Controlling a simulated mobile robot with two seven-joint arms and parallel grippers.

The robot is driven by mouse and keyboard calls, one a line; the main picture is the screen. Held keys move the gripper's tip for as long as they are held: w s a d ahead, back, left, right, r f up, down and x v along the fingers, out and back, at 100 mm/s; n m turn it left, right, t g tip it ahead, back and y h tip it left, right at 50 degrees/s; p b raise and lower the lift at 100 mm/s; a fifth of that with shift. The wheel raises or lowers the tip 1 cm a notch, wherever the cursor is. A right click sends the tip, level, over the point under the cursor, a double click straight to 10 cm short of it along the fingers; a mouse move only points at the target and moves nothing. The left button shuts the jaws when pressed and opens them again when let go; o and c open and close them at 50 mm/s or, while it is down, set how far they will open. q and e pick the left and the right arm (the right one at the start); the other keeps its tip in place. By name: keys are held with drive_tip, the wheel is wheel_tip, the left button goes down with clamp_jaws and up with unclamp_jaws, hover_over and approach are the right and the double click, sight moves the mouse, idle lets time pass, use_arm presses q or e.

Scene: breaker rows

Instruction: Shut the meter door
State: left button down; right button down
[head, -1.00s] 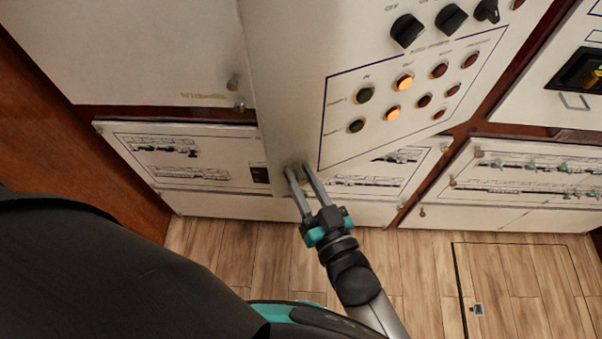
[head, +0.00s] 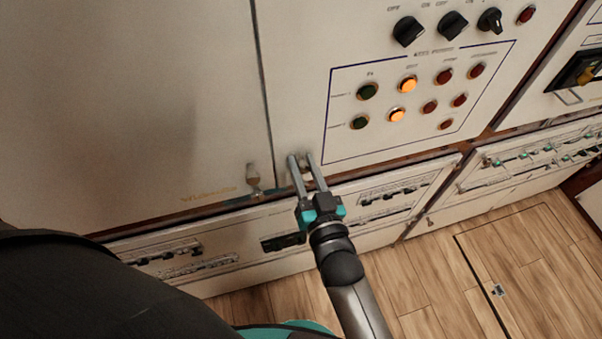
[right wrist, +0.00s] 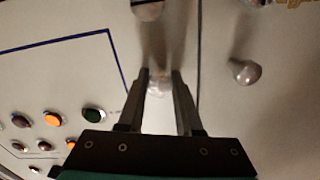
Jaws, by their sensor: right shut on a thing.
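The meter door (head: 300,75) is the white panel with black rotary switches, a blue outline and rows of green, orange and red lights. It looks flush or nearly flush with the cabinet front, with a thin dark seam along its left edge. My right gripper (head: 300,160) is at the door's lower left corner, its fingers shut on a small knob. In the right wrist view the knob (right wrist: 159,84) sits between the fingertips, partly hidden. My left gripper is not in view.
A large white panel (head: 130,100) with its own knob (head: 253,176) adjoins on the left. Low breaker panels (head: 290,222) run beneath. Another cabinet front (head: 540,110) stands at the right. The wood floor (head: 440,275) is clear.

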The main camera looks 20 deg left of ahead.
drive_tip(key=shift+w+a, duration=0.2)
drive_tip(key=shift+a, duration=0.05)
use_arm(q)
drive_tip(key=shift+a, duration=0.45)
use_arm(e)
drive_tip(key=shift+r, duration=0.2)
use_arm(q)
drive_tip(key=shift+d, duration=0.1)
use_arm(e)
drive_tip(key=shift+w+t, duration=0.1)
drive_tip(key=shift+t, duration=0.2)
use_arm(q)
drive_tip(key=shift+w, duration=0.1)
use_arm(e)
drive_tip(key=c, duration=0.6)
unclamp_jaws()
drive_tip(key=shift+a+r, duration=0.1)
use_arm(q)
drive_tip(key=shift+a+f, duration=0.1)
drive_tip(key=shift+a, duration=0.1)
use_arm(e)
drive_tip(key=v, duration=1.5)
drive_tip(key=shift+d, duration=0.3)
